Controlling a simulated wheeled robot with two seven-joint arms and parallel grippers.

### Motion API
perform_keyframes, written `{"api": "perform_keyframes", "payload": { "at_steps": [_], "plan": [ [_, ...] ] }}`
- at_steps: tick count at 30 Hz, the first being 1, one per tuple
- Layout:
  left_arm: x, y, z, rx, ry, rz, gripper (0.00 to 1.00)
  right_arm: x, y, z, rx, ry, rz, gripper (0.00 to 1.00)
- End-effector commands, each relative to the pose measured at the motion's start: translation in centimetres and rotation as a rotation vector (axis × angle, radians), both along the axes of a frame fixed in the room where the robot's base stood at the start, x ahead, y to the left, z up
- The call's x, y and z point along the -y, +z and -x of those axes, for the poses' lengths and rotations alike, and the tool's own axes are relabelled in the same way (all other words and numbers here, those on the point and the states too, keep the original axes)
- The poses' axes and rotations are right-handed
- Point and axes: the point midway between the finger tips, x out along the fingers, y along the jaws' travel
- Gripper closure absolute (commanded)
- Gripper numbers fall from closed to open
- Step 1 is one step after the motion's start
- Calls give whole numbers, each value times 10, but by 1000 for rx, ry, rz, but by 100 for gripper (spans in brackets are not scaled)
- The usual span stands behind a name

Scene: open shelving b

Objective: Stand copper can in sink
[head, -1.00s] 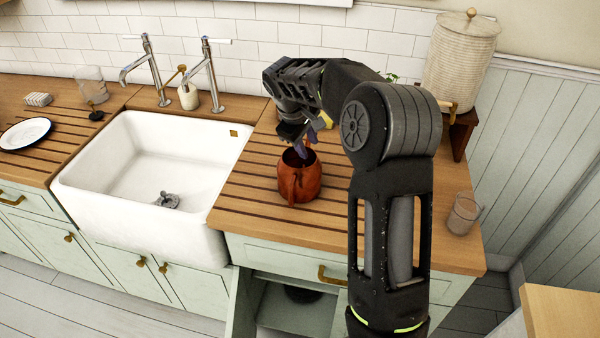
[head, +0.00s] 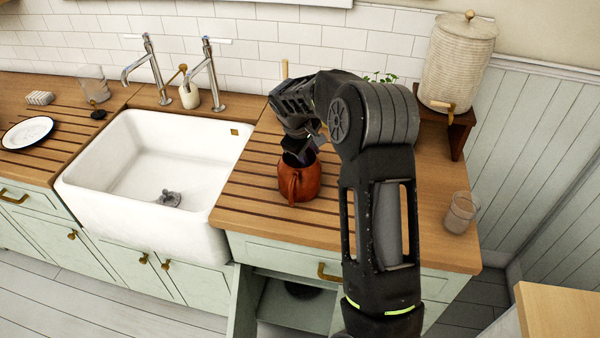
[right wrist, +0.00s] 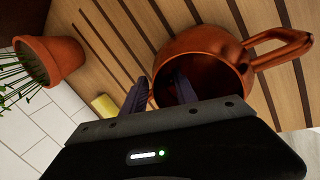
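The copper can (head: 298,185) stands upright on the grooved wooden counter, right of the white sink (head: 140,222). It also shows in the right wrist view (right wrist: 203,45), with its looped handle to the right. My right gripper (head: 301,158) is down at the can's rim. In the right wrist view its two dark fingers (right wrist: 160,88) are apart, one inside the can's mouth and one outside, with the wall between them. A gap shows beside the wall, so the gripper looks open. The sink is empty apart from its drain fitting. My left gripper is out of view.
Two taps (head: 205,80) and a soap bottle (head: 188,95) stand behind the sink. A potted plant (right wrist: 52,62) and a yellow block (right wrist: 105,105) are near the gripper. A glass (head: 460,212) stands at the counter's right; a plate (head: 28,132) lies at the left.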

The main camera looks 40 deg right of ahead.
Motion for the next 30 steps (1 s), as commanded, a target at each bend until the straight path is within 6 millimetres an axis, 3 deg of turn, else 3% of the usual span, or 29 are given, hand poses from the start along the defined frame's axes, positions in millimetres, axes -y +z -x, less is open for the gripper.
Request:
{"api": "perform_keyframes", "payload": {
  "at_steps": [7,20,30],
  "plan": [
    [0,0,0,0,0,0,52,0,0,0,0,0,0,65],
    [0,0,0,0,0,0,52,0,0,0,0,0,0,100],
    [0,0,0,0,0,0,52,0,0,0,0,0,0,100]
  ]
}}
